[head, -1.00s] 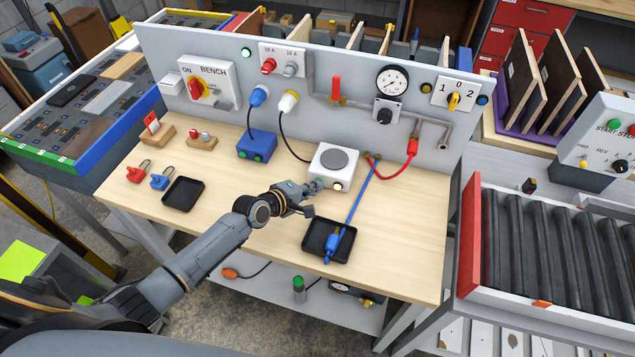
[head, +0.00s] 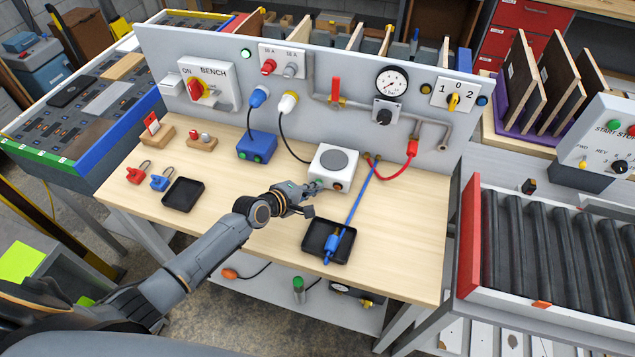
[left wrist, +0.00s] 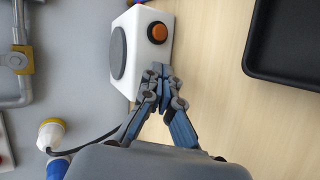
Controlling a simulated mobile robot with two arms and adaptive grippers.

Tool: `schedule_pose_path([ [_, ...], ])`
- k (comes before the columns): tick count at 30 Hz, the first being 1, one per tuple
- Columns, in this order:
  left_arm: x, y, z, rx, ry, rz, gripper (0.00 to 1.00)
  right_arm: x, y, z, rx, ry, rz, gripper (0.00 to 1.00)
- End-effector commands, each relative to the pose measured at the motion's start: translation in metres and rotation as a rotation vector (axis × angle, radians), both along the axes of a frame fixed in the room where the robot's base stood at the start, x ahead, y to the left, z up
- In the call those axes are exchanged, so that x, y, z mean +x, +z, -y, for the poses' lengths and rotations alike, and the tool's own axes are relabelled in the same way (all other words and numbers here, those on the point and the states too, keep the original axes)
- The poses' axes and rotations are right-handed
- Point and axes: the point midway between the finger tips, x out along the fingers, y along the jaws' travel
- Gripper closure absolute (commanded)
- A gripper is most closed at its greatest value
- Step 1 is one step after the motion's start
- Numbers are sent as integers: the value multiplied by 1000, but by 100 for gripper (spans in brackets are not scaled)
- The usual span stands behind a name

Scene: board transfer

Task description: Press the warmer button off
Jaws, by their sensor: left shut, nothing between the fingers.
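The warmer is a white box with a grey round plate (head: 339,160), standing on the bench. Its round orange button (left wrist: 157,32) in a dark ring is on the front face; it also shows small in the head view (head: 338,187). My left gripper (head: 316,187) is shut and empty at the left part of the warmer's front. In the left wrist view its fingertips (left wrist: 160,70) are close to the front face, beside the button and not over it. Whether they touch the box I cannot tell. My right gripper is in neither view.
The wooden bench top between the left tray (head: 183,194) and my arm is clear.

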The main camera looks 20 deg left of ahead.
Motion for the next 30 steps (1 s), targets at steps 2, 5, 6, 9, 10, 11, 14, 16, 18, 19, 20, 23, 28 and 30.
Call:
schedule_pose_path([
  [2,0,0,0,0,0,1,100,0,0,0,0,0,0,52],
  [5,0,0,0,1,0,0,100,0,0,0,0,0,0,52],
  [6,-1,0,0,1,0,0,100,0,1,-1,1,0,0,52],
  [9,-8,2,0,0,-1,-2,100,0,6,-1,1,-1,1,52],
  [10,-11,2,0,0,-1,-2,100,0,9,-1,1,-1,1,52],
  [11,-15,2,0,0,-1,-3,100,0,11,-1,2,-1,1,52],
  [14,-25,2,-1,0,-1,-2,100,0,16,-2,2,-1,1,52],
  [16,-32,2,-1,1,-1,-2,100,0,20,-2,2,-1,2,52],
  [18,-39,2,-1,0,-1,-2,100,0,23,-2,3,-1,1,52],
  [19,-42,2,-1,0,-1,-2,100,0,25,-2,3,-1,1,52],
  [20,-45,2,-1,0,-1,-2,100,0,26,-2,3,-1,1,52],
  [23,-53,1,-2,1,-1,-2,100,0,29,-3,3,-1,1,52],
  [28,-60,1,-2,2,-1,1,100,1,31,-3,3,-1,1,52],
  [30,-60,0,-2,1,-1,2,100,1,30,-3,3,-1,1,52],
])
